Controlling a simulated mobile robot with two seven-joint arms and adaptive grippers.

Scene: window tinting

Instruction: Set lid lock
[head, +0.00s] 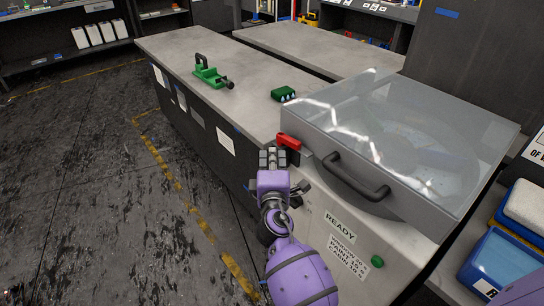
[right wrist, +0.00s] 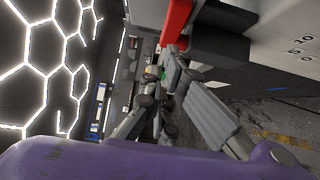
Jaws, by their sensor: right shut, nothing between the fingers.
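The lid lock is a red lever (head: 289,142) on a dark mount at the left corner of the machine, beside the clear lid (head: 400,130). The lid looks lowered, with a dark handle (head: 355,178) along its front. My right gripper (head: 272,158) is shut and empty, with its fingertips close to the lever, on its near left side. In the right wrist view the red lever (right wrist: 177,22) is just above the fingertips (right wrist: 172,65); whether they touch it I cannot tell. My left gripper is not in view.
A grey-topped workbench (head: 190,50) stands beyond the machine, with a green clamp-like tool (head: 211,75) and a small green block (head: 283,94) on it. The machine front has a READY label (head: 339,223) and a green button (head: 377,261). The floor at left is clear.

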